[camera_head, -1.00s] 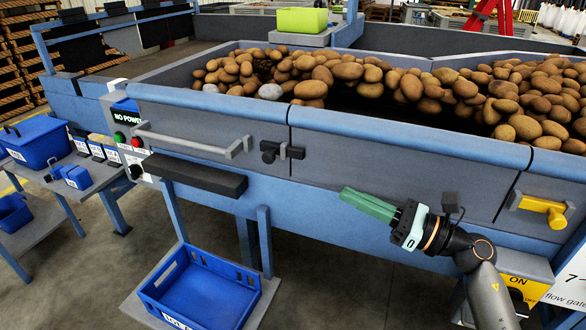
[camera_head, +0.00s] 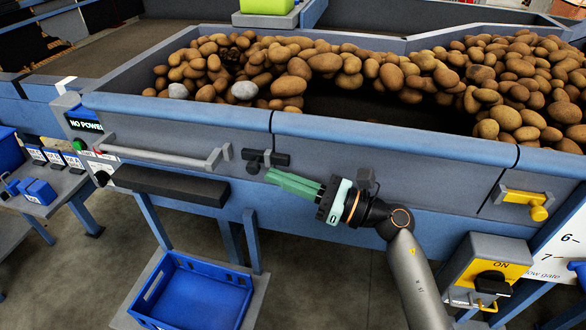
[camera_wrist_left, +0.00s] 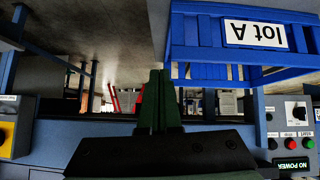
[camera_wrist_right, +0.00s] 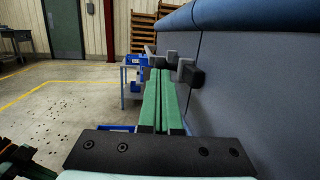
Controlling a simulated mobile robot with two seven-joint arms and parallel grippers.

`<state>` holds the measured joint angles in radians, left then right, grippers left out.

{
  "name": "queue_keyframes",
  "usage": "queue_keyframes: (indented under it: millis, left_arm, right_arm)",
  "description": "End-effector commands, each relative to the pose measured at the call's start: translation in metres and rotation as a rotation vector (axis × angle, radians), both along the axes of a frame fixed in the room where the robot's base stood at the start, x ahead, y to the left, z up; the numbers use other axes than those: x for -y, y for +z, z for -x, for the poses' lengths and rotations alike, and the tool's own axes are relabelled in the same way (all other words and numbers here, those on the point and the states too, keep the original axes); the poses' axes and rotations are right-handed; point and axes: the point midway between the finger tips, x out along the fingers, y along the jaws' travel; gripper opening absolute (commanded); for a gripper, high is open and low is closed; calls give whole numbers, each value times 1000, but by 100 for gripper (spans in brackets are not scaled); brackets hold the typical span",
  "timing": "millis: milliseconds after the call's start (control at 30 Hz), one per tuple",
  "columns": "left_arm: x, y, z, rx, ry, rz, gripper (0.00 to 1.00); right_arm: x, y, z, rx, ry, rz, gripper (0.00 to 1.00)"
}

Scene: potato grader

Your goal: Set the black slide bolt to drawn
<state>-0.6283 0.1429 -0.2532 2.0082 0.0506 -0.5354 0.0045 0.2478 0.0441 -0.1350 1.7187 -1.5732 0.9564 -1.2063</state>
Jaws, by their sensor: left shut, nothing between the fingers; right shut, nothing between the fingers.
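The black slide bolt (camera_head: 280,159) sits on the front panel of the blue-grey hopper, just below its rim, with a black knob (camera_head: 253,168) at its left end. It also shows in the right wrist view (camera_wrist_right: 194,76), just right of the fingertips. My right gripper (camera_head: 270,174) is shut and empty. Its green fingers point left, and their tips are just below the bolt in the head view; I cannot tell if they touch it. My left gripper (camera_wrist_left: 160,75) is shut and empty in its wrist view and is not in the head view.
A grey handle bar (camera_head: 165,158) and a black ledge (camera_head: 170,184) are left of the bolt. A yellow-handled bolt (camera_head: 525,199) is at the right. A blue crate (camera_head: 190,290) stands below. Potatoes (camera_head: 330,62) fill the hopper above.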

Motion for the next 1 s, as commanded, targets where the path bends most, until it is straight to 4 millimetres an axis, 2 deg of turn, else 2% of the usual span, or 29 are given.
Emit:
queue_keyframes:
  millis: [167,567,833,1000]
  left_arm:
    - [1,10,-6,20,4,6,0]
    - [0,3,0,4,5,2,0]
    - [0,-7,5,-14,3,-1,0]
    - [1,-2,3,-7,1,2,0]
  right_arm:
    - [-8,2,3,-2,-1,-1,0]
    - [-10,1,4,-1,-1,0,0]
    - [-47,1,-9,-1,1,0,0]
    - [-53,2,-11,-1,-2,1,0]
